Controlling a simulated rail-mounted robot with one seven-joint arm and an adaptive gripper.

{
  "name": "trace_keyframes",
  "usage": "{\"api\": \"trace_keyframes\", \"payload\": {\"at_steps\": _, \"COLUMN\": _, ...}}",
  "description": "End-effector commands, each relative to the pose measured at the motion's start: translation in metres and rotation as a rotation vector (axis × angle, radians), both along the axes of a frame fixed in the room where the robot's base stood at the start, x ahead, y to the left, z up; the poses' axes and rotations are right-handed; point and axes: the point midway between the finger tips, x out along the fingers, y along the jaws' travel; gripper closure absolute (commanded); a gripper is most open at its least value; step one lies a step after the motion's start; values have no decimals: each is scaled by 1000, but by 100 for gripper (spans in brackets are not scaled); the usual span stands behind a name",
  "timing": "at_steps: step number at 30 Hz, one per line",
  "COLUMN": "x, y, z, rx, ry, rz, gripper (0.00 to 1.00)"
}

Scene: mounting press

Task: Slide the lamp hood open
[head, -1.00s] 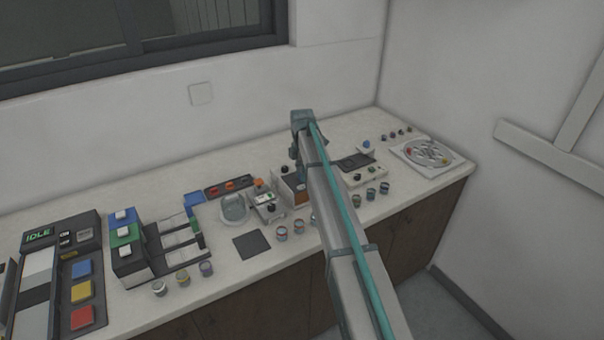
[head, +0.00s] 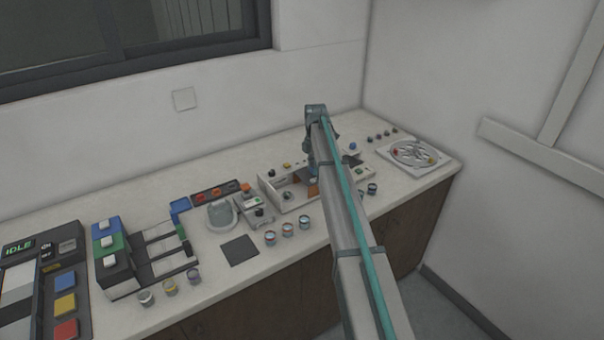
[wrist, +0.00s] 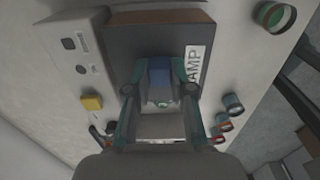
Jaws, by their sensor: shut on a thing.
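The lamp hood (wrist: 125,50) is a dark box with an orange-brown edge and a white label ending in "AMP" in the wrist view. In the head view only a bit of its orange side (head: 313,188) shows beside my arm. My gripper (wrist: 160,68) is over the hood, its two teal fingers closed on the hood's blue-grey handle (wrist: 159,78). The pale lamp station (head: 290,200) shows open to the left of the hood, with small parts inside. My arm hides the station's right part in the head view.
Several small jars (head: 287,229) stand along the counter front. A round dish (head: 221,214) and a small device (head: 257,210) sit left of the station. A white plate with a round dial (head: 414,152) lies at the right. A dark square pad (head: 239,250) is at the front.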

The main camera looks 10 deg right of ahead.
Motion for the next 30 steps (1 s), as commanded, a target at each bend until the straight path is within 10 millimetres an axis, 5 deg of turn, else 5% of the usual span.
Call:
{"api": "trace_keyframes", "payload": {"at_steps": 9, "x": 2, "y": -6, "z": 1, "rx": -6, "ry": -4, "rz": 0, "gripper": 100}}
{"api": "trace_keyframes", "payload": {"at_steps": 10, "x": 3, "y": -6, "z": 1, "rx": -7, "ry": -5, "rz": -1, "gripper": 76}}
{"api": "trace_keyframes", "payload": {"at_steps": 15, "x": 2, "y": -6, "z": 0, "rx": -5, "ry": -3, "rz": -1, "gripper": 52}}
{"api": "trace_keyframes", "payload": {"at_steps": 25, "x": 2, "y": -5, "z": 3, "rx": -3, "ry": -2, "rz": 0, "gripper": 52}}
{"api": "trace_keyframes", "payload": {"at_steps": 30, "x": 2, "y": -5, "z": 19, "rx": -3, "ry": -3, "rz": 0, "gripper": 52}}
